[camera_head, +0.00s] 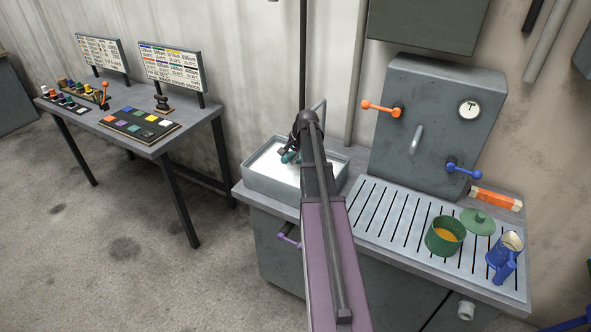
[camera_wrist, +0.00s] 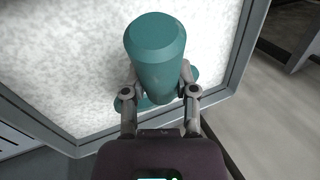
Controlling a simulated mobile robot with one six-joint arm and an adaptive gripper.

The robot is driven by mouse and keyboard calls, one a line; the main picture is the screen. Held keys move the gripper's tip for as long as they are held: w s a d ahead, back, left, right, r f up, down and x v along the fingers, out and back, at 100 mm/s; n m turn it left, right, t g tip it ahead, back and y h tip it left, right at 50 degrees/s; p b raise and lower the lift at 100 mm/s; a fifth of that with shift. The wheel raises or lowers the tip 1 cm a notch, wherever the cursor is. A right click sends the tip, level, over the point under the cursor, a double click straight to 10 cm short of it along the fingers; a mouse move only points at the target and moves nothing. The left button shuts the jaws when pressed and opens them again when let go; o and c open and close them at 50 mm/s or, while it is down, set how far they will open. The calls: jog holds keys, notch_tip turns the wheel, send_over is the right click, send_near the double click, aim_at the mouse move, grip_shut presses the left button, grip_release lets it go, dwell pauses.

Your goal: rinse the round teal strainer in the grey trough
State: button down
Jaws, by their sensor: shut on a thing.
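The grey trough (camera_head: 262,187) stands at the left end of the counter and is filled with something white and speckled. My gripper (camera_head: 290,157) is over the trough. In the wrist view my gripper (camera_wrist: 159,82) is shut on the thick handle of the teal strainer (camera_wrist: 157,50). The handle points up toward the wrist camera. Teal edges of the round part show behind the fingers, low over the white surface. I cannot tell whether it touches the white. In the head view only a bit of the strainer (camera_head: 289,157) shows, the rest hidden by my gripper and arm.
The trough's rim (camera_wrist: 237,62) is close around my gripper. To the right are a slatted drainboard (camera_head: 378,217), a green pot (camera_head: 443,240), a green lid (camera_head: 478,221) and a blue jug (camera_head: 505,258). A grey boiler (camera_head: 437,120) with levers stands behind.

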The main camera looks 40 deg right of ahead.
jog(key=shift+w+d+r+p, duration=0.2)
jog(key=shift+d+r+p, duration=0.2)
jog(key=shift+r+p, duration=0.65)
jog(key=shift+w+d+r+p, duration=0.2)
jog(key=shift+d+r+p, duration=0.25)
jog(key=shift+r+p, duration=0.6)
jog(key=shift+w+d+r+p, duration=0.2)
jog(key=shift+d+r+p, duration=0.2)
jog(key=shift+r+p, duration=0.65)
jog(key=shift+r, duration=0.1)
jog(key=shift+r, duration=0.1)
notch_tip(320, 180, up, 5)
jog(key=p, duration=0.4)
jog(key=shift+p, duration=0.4)
notch_tip(320, 180, down, 11)
jog(key=b, duration=1.1)
